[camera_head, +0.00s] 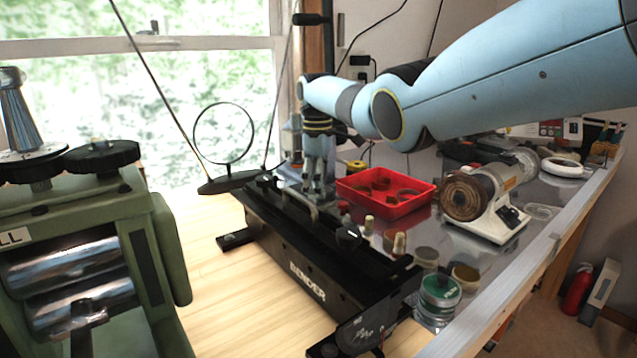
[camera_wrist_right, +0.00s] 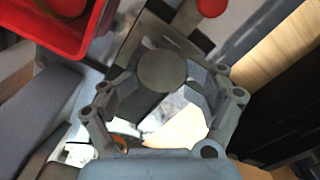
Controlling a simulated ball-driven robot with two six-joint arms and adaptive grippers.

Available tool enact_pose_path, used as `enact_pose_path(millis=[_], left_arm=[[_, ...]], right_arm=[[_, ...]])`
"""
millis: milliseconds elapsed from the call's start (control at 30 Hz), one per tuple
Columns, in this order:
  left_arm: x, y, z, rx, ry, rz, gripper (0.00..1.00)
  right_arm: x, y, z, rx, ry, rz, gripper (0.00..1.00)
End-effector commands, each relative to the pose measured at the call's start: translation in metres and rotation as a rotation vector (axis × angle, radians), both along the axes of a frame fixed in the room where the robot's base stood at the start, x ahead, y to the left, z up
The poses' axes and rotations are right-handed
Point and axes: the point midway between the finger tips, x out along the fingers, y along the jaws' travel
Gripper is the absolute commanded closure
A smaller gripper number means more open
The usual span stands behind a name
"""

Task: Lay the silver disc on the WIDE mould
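My right gripper (camera_head: 318,190) points down at the far end of the black bender, left of the red tray. In the right wrist view, a round, dull grey disc (camera_wrist_right: 162,70), apparently the silver disc, sits between the fingertips (camera_wrist_right: 165,85), its edges against both finger pads. A grey metal block (camera_wrist_right: 148,35) lies beyond it; I cannot tell whether this is the wide mould or whether the disc touches it. In the head view, the fingers and arm hide the disc. No WIDE label is readable. My left gripper is not in view.
The red tray (camera_head: 422,190) holds ring-shaped pieces. The black bender (camera_head: 270,240) stands along the bench's left side. A polishing motor (camera_head: 487,200), small jars (camera_head: 438,292) and a green rolling mill (camera_head: 150,215) stand around. Bare wood (camera_head: 205,285) lies between mill and bender.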

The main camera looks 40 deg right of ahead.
Motion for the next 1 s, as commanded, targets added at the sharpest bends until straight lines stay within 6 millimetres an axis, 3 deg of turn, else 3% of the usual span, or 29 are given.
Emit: enact_pose_path(millis=[467, 633, 1000], left_arm=[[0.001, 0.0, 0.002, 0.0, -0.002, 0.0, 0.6], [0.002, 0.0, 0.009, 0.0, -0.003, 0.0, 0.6], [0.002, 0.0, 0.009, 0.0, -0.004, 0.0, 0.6]], right_arm=[[-0.002, 0.0, 0.001, 0.002, 0.007, 0.0, 0.33], [0.0, 0.0, 0.028, -0.001, 0.001, 0.0, 0.33], [0.003, 0.0, 0.11, -0.001, -0.003, -0.001, 0.33]])
